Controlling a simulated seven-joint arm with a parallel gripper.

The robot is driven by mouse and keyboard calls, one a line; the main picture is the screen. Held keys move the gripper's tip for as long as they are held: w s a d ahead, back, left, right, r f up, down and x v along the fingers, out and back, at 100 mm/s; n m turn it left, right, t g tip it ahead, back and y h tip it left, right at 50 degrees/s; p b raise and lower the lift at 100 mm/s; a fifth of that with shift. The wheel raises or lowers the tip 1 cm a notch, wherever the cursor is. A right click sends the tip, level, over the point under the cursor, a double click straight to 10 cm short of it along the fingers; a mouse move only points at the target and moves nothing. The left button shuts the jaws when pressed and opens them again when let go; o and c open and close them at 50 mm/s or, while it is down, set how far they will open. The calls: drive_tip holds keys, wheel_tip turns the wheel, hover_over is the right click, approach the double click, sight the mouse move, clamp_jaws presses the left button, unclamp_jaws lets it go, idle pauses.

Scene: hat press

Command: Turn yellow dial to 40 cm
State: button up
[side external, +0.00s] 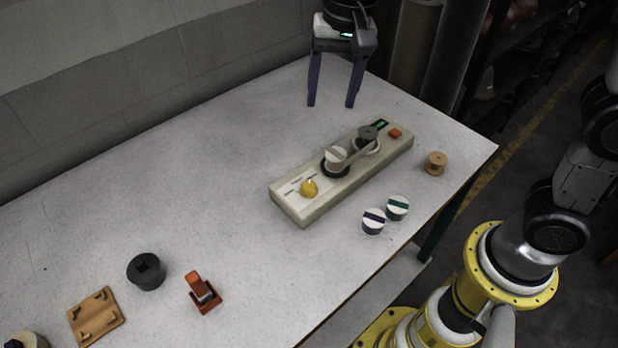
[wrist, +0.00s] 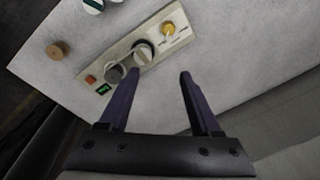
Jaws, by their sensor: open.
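The yellow dial (side external: 309,187) sits on the near-left end of a long cream press panel (side external: 307,211), beside a printed scale too small to read. In the wrist view the yellow dial (wrist: 168,28) is at the far right end of the panel (wrist: 195,30). My gripper (side external: 331,103) is open and empty, its two purple fingers pointing down above the back of the table, well apart from the dial. In the wrist view the gripper (wrist: 155,77) shows its fingers spread, with the dial beyond their tips.
The panel also carries a pale knob (side external: 335,157), a dark-topped post (side external: 368,133), an orange button (side external: 394,133) and a green display (side external: 380,125). Two striped round caps (side external: 373,222) and a wooden spool (side external: 436,163) stand nearby. The table's left middle is clear.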

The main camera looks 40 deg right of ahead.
drive_tip(key=n+g, duration=0.1)
hover_over(309, 184)
wheel_tip(309, 184, down, 5)
wheel_tip(309, 184, down, 14)
drive_tip(key=shift+r, duration=0.1)
idle(0.3)
clamp_jaws()
